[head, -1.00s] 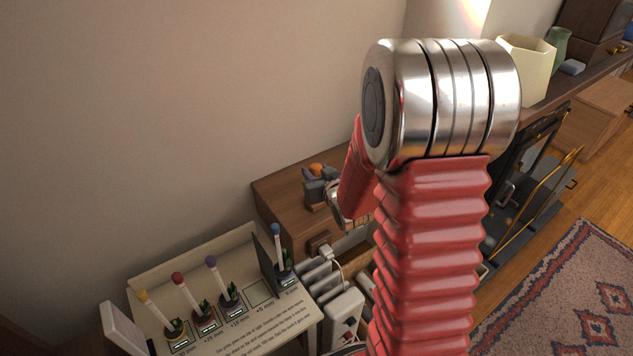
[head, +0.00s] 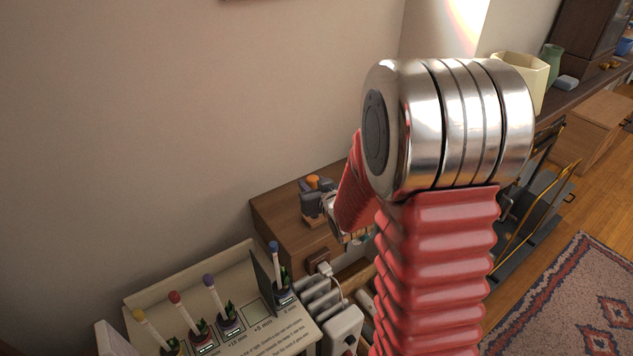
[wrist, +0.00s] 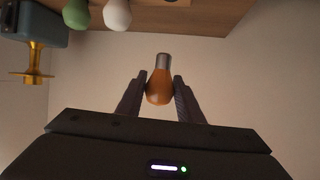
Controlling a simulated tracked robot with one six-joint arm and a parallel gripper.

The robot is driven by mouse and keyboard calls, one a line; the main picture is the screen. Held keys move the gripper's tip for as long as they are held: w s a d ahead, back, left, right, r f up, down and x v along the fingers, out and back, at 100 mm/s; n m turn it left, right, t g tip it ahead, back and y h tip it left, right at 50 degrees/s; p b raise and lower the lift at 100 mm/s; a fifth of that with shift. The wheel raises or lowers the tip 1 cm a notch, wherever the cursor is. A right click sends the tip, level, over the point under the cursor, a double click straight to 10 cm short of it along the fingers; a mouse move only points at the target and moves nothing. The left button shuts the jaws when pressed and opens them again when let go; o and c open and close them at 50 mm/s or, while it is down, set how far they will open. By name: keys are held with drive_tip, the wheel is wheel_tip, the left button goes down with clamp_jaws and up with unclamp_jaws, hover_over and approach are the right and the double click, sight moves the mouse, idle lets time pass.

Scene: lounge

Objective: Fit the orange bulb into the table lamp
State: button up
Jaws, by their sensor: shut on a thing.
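The orange bulb (wrist: 158,93) is held between the two dark fingers of my gripper (wrist: 160,88) in the wrist view. Its silver cap points up in the picture, away from the gripper, with bare wall behind it. In the head view a small orange patch (head: 312,181) shows by dark grey parts above a wooden cabinet; my arm hides much of that spot. A blue-grey body with a brass flared part (wrist: 38,77) is at the left of the wrist view. I cannot tell whether it belongs to the table lamp.
A green bulb (wrist: 33,25) and a white bulb (wrist: 117,14) are by a wooden surface (wrist: 190,18) in the wrist view. In the head view a wooden cabinet (head: 275,225) stands beside a board (head: 262,335) with several coloured-tipped sticks. A cream vessel (head: 520,75) is far right.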

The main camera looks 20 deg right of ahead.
drive_tip(key=w+a+r+y, duration=0.1)
drive_tip(key=a+r, duration=0.2)
drive_tip(key=a, duration=0.9)
drive_tip(key=shift+w+n, duration=0.15)
drive_tip(key=shift+n, duration=0.25)
drive_tip(key=shift+a, duration=0.1)
